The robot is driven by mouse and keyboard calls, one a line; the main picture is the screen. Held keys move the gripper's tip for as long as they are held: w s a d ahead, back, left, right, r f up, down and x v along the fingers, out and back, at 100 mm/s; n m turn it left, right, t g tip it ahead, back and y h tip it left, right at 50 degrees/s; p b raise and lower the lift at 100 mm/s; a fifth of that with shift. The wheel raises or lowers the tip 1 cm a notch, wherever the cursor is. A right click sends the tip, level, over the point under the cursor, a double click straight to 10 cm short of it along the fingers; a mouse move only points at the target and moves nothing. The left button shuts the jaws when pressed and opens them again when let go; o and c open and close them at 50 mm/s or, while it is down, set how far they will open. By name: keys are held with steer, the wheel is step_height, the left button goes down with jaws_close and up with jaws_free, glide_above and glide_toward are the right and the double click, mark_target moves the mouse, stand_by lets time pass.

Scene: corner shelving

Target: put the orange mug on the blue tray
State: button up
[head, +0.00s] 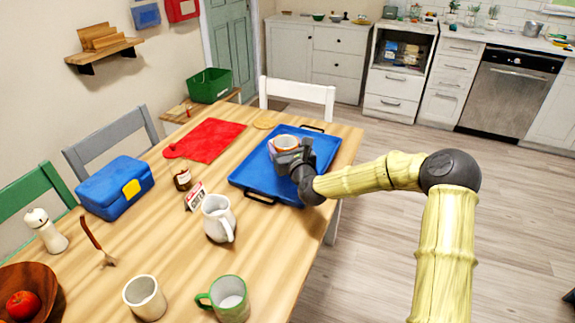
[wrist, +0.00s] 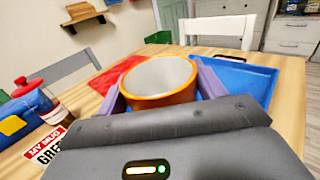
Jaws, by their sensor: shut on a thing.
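The orange mug (wrist: 160,82) is upright between the two fingers of my gripper (wrist: 160,92) in the wrist view, with its pale inside showing. My gripper is shut on it. In the head view the mug (head: 284,143) shows over the blue tray (head: 255,177), partly hidden by my gripper (head: 290,157). The blue tray has dark handles and lies on the wooden table; it also shows behind the mug in the wrist view (wrist: 240,78). I cannot tell whether the mug's base touches the tray.
A red mat (head: 205,140) lies left of the tray. A white pitcher (head: 218,218), a small sign (head: 195,195), a brown jar (head: 183,179) and a blue lunch box (head: 115,187) stand nearer. A white mug (head: 145,297) and a green-and-white mug (head: 230,300) are at the front. The tray's right part is bare.

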steer(key=f, duration=0.3)
steer(key=shift+a+f, duration=0.1)
steer(key=shift+a, duration=0.15)
steer(key=shift+d+f, duration=0.1)
steer(key=shift+d, duration=0.05)
steer(key=shift+f, duration=0.3)
steer(key=shift+s+f+b, duration=0.1)
steer(key=shift+f+b, duration=0.25)
steer(key=shift+f, duration=1.2)
steer(key=shift+f, duration=0.1)
steer(key=o, duration=1.1)
steer(key=shift+o, duration=0.3)
